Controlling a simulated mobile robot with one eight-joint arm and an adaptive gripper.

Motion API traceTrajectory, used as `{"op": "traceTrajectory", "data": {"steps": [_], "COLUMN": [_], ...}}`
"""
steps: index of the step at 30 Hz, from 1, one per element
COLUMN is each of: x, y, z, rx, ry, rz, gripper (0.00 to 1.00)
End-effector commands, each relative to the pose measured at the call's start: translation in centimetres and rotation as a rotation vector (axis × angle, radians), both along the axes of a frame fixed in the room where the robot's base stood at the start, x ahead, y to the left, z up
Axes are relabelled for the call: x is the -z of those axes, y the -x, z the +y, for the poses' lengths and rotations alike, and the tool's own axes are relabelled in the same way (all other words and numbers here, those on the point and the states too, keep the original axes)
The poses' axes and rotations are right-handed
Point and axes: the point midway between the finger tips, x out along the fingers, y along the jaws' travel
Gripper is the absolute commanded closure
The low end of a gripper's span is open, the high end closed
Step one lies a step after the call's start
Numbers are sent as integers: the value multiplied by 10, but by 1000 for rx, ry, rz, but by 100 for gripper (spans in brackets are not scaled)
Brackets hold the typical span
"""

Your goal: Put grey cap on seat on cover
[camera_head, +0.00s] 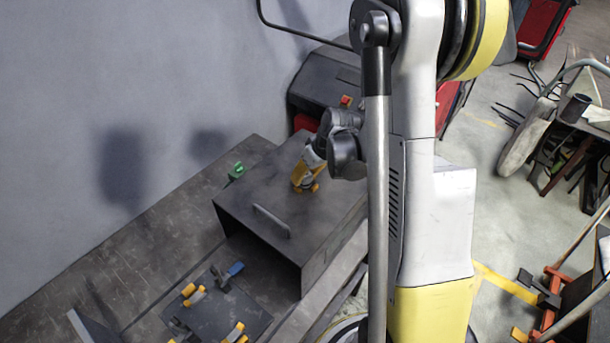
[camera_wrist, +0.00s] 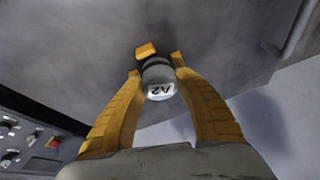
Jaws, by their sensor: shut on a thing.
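My gripper (camera_head: 306,183) is over the top of the dark cover (camera_head: 250,197), toward its far right part. In the wrist view its yellow fingers (camera_wrist: 158,65) are shut on the grey cap (camera_wrist: 157,76), which has a white label reading A2. The cap is close to the cover's dark surface (camera_wrist: 90,40); I cannot tell whether they touch. A yellow piece (camera_wrist: 146,49) shows just beyond the cap, and I cannot tell if it is a fingertip. The seat is not visible, and the cap is not distinct in the head view.
A bar handle (camera_head: 271,220) rises from the cover's near left part. A dark plate (camera_head: 238,310) with several yellow-orange parts lies in front. A control panel (camera_wrist: 40,135) with a red button is at the wrist view's left.

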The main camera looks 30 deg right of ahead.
Motion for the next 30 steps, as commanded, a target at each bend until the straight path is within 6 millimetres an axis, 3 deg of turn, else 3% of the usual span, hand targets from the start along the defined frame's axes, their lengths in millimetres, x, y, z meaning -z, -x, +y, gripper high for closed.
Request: {"op": "traceTrajectory", "data": {"steps": [5,6,22,26,30], "x": [4,4,-1,-16,-45], "y": [0,0,0,6,18], "z": [0,0,-1,-3,-7], "rx": [0,0,0,1,2], "ry": [0,0,1,1,0], "rz": [0,0,0,0,0], "gripper": [94,53,53,53,53]}}
